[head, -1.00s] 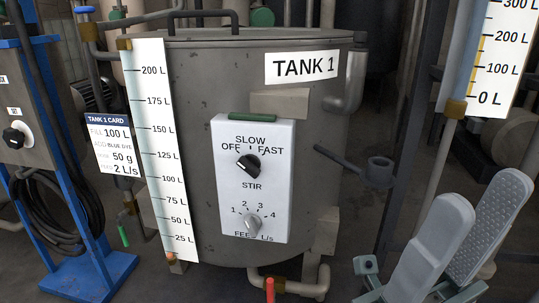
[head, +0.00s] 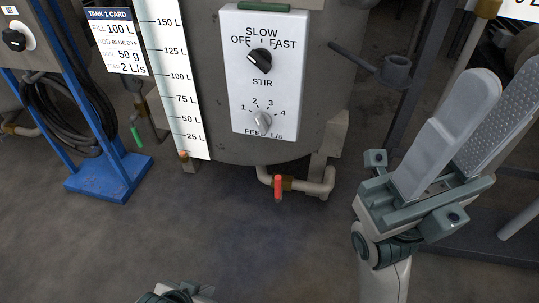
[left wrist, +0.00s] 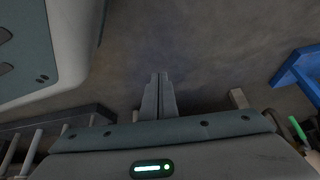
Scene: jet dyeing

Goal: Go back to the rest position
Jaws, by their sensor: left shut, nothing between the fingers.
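My left gripper (left wrist: 159,76) points down over bare floor in the left wrist view, its two slim fingers together with nothing between them. In the head view only the top of what looks like the left hand (head: 176,294) shows at the bottom edge; its fingers are hidden there. My right gripper (head: 475,95) stands large at the right of the head view. Its fingers point up, with a gap between them and the dotted inner pad of one visible. It holds nothing and is apart from the tank (head: 205,150).
The tank's white panel (head: 262,95) carries a STIR knob (head: 259,61) and a FEED knob (head: 263,119). A red-handled valve (head: 278,187) is below. A blue stand (head: 105,178) with coiled hose is left. The floor in front is clear.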

